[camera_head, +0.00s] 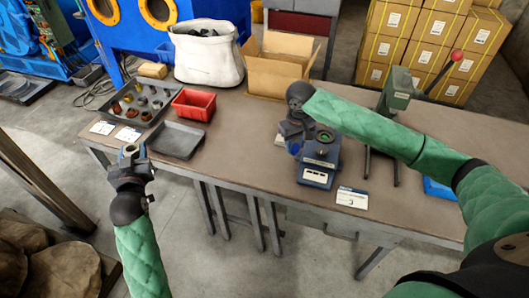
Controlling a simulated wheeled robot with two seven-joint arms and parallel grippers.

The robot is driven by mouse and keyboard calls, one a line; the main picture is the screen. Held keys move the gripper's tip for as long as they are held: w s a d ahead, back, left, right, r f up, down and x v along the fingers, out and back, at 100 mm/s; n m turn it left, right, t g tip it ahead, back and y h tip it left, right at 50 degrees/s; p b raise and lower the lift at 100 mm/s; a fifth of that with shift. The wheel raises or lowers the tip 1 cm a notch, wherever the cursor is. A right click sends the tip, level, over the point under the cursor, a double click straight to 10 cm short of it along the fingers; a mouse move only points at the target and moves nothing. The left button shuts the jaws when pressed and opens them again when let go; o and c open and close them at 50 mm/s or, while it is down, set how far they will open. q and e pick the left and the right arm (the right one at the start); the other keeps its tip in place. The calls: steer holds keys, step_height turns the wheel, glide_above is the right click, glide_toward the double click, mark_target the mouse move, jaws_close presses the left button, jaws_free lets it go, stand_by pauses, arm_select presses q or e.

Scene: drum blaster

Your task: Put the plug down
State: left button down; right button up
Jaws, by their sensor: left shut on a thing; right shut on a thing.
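My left gripper (129,153) is in front of the table's left front edge, near the dark flat tray. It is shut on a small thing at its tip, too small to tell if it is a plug. My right gripper (291,143) reaches over the table from the right and is just left of the blue device (319,160). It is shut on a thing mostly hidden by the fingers. Several small brown, yellow and grey plug-like parts (142,101) lie in the grey sorting tray (112,119) at the table's back left.
A red bin (194,104), an empty dark tray (175,140), a white sack (207,55) and an open cardboard box (275,68) stand on the table (235,140). A green press with a red-knobbed lever (398,87) stands right. The table between dark tray and blue device is clear.

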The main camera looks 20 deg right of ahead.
steer(key=a+f, duration=0.1)
steer(key=a, duration=0.1)
steer(key=w+a+f+p, duration=0.1)
steer(key=a+f, duration=0.1)
steer(key=a, duration=0.1)
steer(key=w+a+f+p, duration=0.1)
steer(key=a+f, duration=0.1)
steer(key=a, duration=0.1)
steer(key=shift+a, duration=0.2)
steer(key=shift+f+p, duration=1.05)
steer(key=shift+f, duration=1.05)
steer(key=shift+f, duration=0.1)
steer(key=o, duration=1)
